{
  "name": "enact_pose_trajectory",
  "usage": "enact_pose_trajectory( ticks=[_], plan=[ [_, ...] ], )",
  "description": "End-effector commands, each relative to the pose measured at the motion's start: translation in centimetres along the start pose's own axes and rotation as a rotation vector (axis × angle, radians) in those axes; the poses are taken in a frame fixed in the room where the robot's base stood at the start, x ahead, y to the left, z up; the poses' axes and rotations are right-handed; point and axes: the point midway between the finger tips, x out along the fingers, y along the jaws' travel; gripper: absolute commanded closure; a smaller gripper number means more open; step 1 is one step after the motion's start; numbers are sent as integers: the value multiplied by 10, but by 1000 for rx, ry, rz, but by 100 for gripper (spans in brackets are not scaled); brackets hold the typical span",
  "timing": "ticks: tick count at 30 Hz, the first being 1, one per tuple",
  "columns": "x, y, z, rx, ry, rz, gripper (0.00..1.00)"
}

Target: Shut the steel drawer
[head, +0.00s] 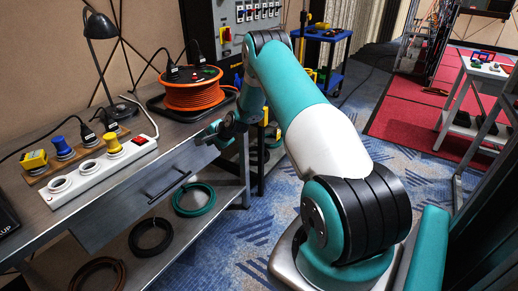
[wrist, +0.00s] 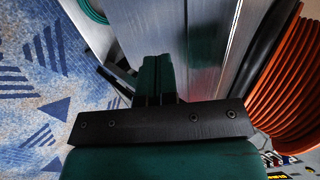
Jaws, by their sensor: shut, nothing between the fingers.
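The steel drawer (head: 120,208) sits under the top of the steel workbench, with a dark bar handle (head: 168,184) on its grey front. I cannot tell exactly how far out its front stands. My gripper (head: 208,136) is at the bench's front edge, near the right end of the drawer, small and partly hidden by my arm in the head view. In the wrist view my gripper (wrist: 157,75) has its teal fingers together and empty, close to a grey steel face (wrist: 145,25). A dark bar, probably the handle, shows left of the fingers. Contact cannot be told.
On the bench (head: 185,135) stand an orange cable reel (head: 192,92), a white power strip (head: 100,172) and a black lamp (head: 100,30). Cable coils (head: 194,200) lie on the shelf below. A blue cart (head: 318,60) stands behind. Blue carpet (head: 245,245) is clear in front.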

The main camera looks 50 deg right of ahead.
Motion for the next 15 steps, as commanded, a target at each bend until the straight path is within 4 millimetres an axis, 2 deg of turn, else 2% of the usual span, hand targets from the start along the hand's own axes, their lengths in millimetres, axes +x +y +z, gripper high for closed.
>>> enact_pose_trajectory(
  ticks=[4, 9, 15],
  plan=[
    [-23, 12, 1, 6, -3, 9, 100],
    [-64, 12, 2, 6, -3, 10, 100],
    [-99, 13, 2, 5, -6, 11, 100]
  ],
)
